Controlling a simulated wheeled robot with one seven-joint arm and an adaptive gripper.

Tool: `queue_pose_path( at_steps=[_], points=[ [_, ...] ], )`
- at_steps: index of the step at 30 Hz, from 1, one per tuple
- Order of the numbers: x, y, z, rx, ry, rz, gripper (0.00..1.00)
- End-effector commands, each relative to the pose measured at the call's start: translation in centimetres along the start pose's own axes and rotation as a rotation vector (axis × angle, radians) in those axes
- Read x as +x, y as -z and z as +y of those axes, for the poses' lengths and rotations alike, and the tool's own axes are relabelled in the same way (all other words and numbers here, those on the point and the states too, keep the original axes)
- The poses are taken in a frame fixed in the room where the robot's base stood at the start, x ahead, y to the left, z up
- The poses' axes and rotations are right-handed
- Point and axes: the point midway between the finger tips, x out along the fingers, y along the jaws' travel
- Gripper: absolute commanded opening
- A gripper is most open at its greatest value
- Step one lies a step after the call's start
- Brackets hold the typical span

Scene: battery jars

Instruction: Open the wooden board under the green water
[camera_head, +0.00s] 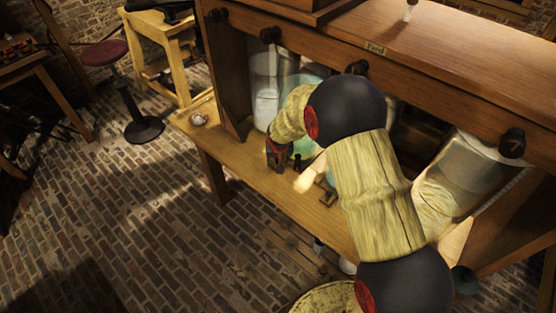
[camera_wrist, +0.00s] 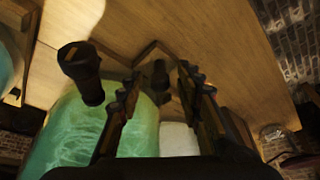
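The jar of green water (camera_wrist: 90,135) fills the lower left of the wrist view; in the head view part of its pale green shows behind my arm (camera_head: 312,72). A wooden surface (camera_wrist: 210,35) adjoins it in the wrist view; I cannot tell which part is the separate board. A dark knob (camera_wrist: 82,72) stands left of my fingers, and a second dark knob (camera_wrist: 160,78) shows in the gap between them. My gripper (camera_wrist: 161,76) is open, its fingers apart. In the head view it hangs low over the bench front (camera_head: 284,155), partly hidden by my arm.
The wooden cabinet (camera_head: 440,65) has dark knobs along its front edge. A large tilted glass jar (camera_head: 470,175) is at the right, and a pale jar (camera_head: 265,100) at the left. A stool (camera_head: 105,53) stands on the open brick floor (camera_head: 150,220).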

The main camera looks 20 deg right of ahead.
Motion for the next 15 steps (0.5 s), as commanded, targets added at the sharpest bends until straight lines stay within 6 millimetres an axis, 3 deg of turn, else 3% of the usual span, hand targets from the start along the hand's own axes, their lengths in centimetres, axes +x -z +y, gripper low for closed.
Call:
queue_pose_path(
  at_steps=[15],
  points=[
    [-0.01, -0.02, -0.01, 0.000, 0.000, 0.000, 0.06]
  ],
)
